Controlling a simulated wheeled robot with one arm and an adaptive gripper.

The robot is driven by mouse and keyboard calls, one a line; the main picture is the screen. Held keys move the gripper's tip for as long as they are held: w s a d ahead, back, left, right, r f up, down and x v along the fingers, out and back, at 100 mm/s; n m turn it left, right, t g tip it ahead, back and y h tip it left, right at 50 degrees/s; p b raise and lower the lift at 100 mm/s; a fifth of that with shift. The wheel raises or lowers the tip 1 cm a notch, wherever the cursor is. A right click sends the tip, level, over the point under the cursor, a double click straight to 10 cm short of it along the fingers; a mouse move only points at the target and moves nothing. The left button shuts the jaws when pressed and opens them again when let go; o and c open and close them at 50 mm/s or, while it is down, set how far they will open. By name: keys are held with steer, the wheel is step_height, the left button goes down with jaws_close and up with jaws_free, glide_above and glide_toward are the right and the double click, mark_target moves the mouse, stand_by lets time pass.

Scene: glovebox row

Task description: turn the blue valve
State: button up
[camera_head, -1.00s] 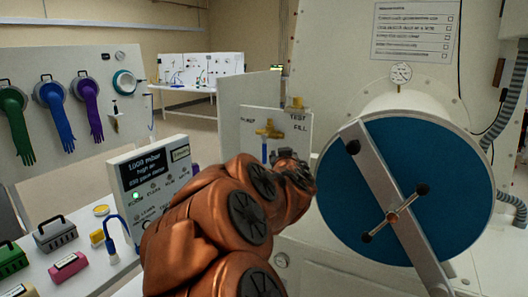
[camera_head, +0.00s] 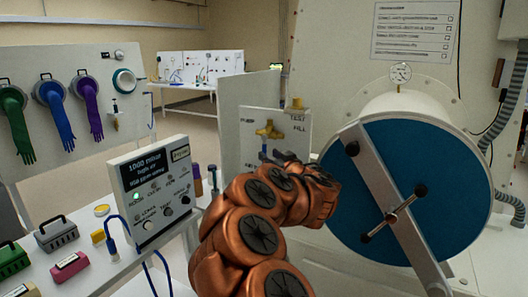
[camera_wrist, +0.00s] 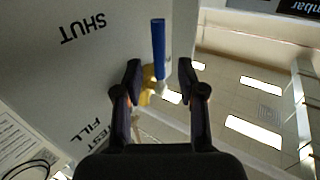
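The blue valve handle (camera_wrist: 158,45) stands upright in the wrist view, joined to a brass-yellow valve body (camera_wrist: 149,84) on a white panel. My gripper (camera_wrist: 158,68) is open, with one dark finger on each side of the handle's line. I cannot tell whether the handle is between the fingertips or just beyond them. In the head view, a little of the blue handle (camera_head: 264,151) shows below the yellow valve body (camera_head: 269,130). My gripper (camera_head: 284,158) is just right of it, partly hidden by my copper-coloured arm.
A large round blue door (camera_head: 450,165) with a metal bar is close at right. A grey control box (camera_head: 150,190) stands on the bench at left. A plain upright panel (camera_head: 243,105) is behind the valve panel. "SHUT" and "FILL" are printed near the valve.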

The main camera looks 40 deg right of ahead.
mark_target(265, 152)
steer(key=shift+p+x, duration=0.35)
steer(key=shift+x, duration=1.9)
jaws_close()
